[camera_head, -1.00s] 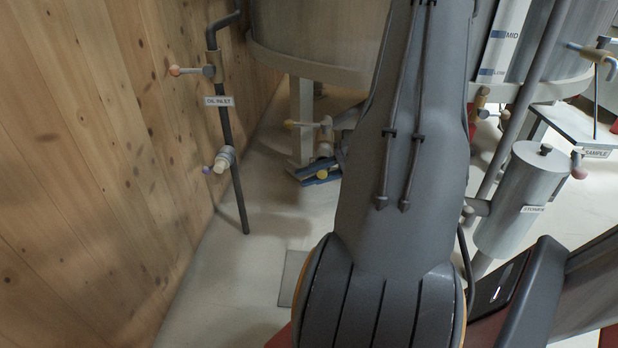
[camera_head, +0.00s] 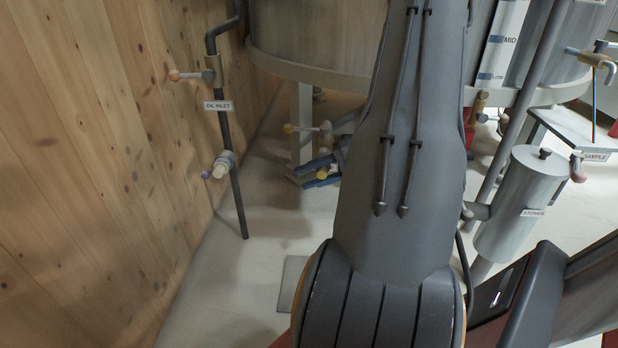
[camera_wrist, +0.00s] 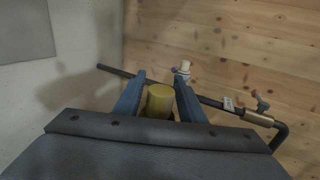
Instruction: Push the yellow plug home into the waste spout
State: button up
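The yellow plug (camera_wrist: 160,101) is a short cylinder between the two blue fingers of my gripper (camera_wrist: 160,82) in the wrist view. The fingers sit close along both its sides and appear shut on it; its lower part is hidden by the gripper body. In the head view my gripper (camera_head: 321,172) shows as blue fingers low under the tank, partly behind my arm, and the plug cannot be made out clearly. A pale fitting (camera_head: 325,128) with a tan-handled valve is under the tank, just above the gripper. No waste spout label is readable.
The wooden wall (camera_head: 90,150) is at left, with the dark oil inlet pipe (camera_head: 226,125) and its valves before it. The tank (camera_head: 315,40) stands on a pale leg (camera_head: 301,125). A grey cylinder (camera_head: 520,205) stands at right.

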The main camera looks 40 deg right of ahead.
aim_at(327, 170)
jog(key=shift+o, duration=0.4)
jog(key=shift+s, duration=0.1)
jog(key=p+v, duration=0.2)
jog(key=v, duration=0.5)
jog(key=shift+s+d+r, duration=0.15)
jog(key=shift+d+r, duration=0.05)
jog(key=shift+d, duration=0.05)
